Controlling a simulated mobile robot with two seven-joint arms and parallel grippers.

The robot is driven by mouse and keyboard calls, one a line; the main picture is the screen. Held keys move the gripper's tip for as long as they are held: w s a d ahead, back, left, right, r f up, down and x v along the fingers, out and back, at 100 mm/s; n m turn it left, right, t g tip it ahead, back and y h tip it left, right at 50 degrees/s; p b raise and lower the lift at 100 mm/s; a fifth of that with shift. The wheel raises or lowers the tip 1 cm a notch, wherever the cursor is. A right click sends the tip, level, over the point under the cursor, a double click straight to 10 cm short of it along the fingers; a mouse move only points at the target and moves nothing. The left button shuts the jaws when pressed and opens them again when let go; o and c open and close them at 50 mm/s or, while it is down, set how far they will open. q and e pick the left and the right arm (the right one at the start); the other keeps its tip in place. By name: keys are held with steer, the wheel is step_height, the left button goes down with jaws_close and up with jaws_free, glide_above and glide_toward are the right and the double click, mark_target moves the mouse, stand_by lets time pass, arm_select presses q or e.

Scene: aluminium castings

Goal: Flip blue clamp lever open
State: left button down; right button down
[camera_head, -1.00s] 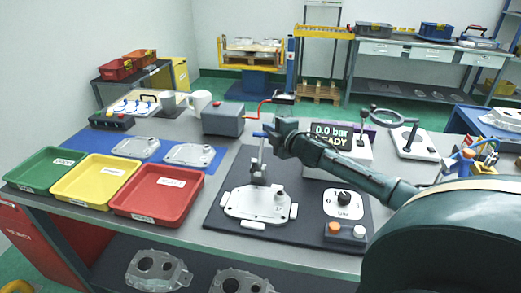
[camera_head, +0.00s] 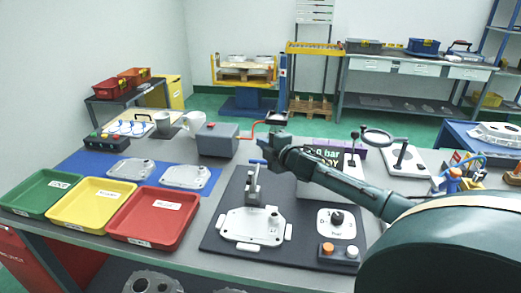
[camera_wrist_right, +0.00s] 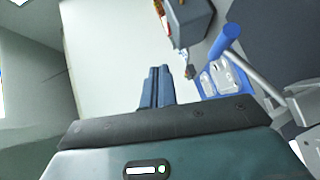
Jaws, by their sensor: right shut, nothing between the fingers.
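The clamp (camera_head: 253,190) is a grey upright at the back edge of a pale cast plate (camera_head: 250,226) on the dark mat. Its lever stands up, with the blue handle end (camera_head: 258,162) at the top. In the right wrist view the blue handle (camera_wrist_right: 225,40) on its grey rod is to the right of my fingers, apart from them. My right gripper (camera_head: 264,147) is shut and empty, just above and beside the blue end in the head view. Its closed fingers (camera_wrist_right: 157,88) show in the wrist view. My left gripper is not in view.
A grey box with a red crank (camera_head: 217,139) stands behind the clamp. A display unit (camera_head: 325,158) is partly hidden behind my right arm. Red, yellow and green trays (camera_head: 152,216) are at left.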

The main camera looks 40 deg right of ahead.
arm_select(q)
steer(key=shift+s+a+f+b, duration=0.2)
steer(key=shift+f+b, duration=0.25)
steer(key=shift+b, duration=0.2)
arm_select(e)
steer(key=s+d+r, duration=0.4)
steer(key=s+r, duration=0.1)
steer(key=r, duration=0.3)
steer(key=shift+s+d+r, duration=0.2)
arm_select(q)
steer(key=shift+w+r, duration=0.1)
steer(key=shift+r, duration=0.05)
arm_select(e)
steer(key=shift+f, duration=0.1)
